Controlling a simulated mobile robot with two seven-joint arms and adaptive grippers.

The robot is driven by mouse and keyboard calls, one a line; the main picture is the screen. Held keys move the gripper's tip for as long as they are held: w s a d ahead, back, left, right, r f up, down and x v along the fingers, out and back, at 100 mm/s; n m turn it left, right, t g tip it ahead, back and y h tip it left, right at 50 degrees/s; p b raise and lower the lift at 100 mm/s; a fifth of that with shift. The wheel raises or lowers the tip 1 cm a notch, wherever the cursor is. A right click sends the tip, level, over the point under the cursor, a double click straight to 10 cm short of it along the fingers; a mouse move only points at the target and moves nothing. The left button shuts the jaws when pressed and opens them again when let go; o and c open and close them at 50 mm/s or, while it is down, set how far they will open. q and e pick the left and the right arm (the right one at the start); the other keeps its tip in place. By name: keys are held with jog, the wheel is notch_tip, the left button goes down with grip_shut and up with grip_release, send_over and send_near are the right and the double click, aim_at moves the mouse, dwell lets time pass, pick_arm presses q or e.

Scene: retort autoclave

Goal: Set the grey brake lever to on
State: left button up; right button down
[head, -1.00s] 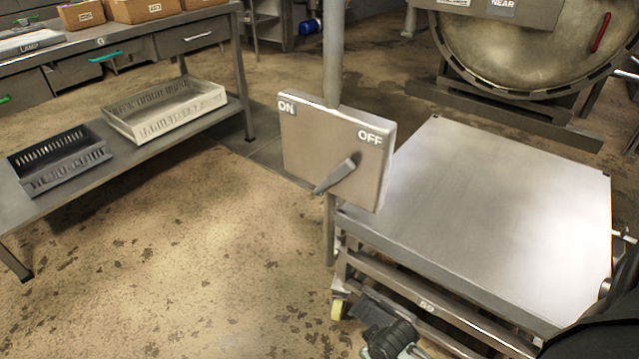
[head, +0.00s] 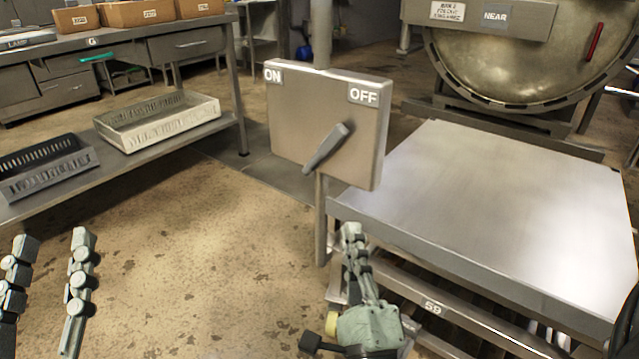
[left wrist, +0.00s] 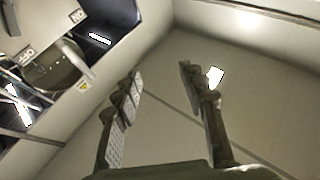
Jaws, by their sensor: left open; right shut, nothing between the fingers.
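The grey brake lever (head: 325,149) sits on the front of a flat metal box (head: 290,118) on a post in the head view. The box has an ON label (head: 272,76) at its upper left and an OFF label (head: 363,96) at its upper right. My left gripper (head: 54,240) is open and empty at the lower left, well apart from the box. It also shows open in the left wrist view (left wrist: 161,70). My right gripper (head: 352,232) is shut and empty, below the box and apart from the lever.
A metal-topped cart (head: 490,190) marked 59 stands right of the box, close to my right gripper. A round vessel door (head: 530,50) is behind it. A bench at the left holds a white crate (head: 160,125) and a dark crate (head: 45,170). Floor between is clear.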

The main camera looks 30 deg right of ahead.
jog(key=d+m+h, duration=0.1)
jog(key=m+h, duration=0.1)
jog(key=p, duration=0.3)
send_near(323, 152)
jog(key=w+d+r, duration=0.3)
jog(key=d+r, duration=0.1)
jog(key=d, duration=0.1)
pick_arm(q)
notch_tip(323, 152, down, 7)
jog(key=w+g+y, duration=0.1)
jog(key=g, duration=0.3)
jog(key=shift+w+a+g+y, duration=0.3)
jog(key=shift+a+y, duration=0.1)
jog(key=shift+a, duration=0.05)
pick_arm(e)
jog(key=shift+w+g, duration=0.15)
jog(key=shift+g, duration=0.15)
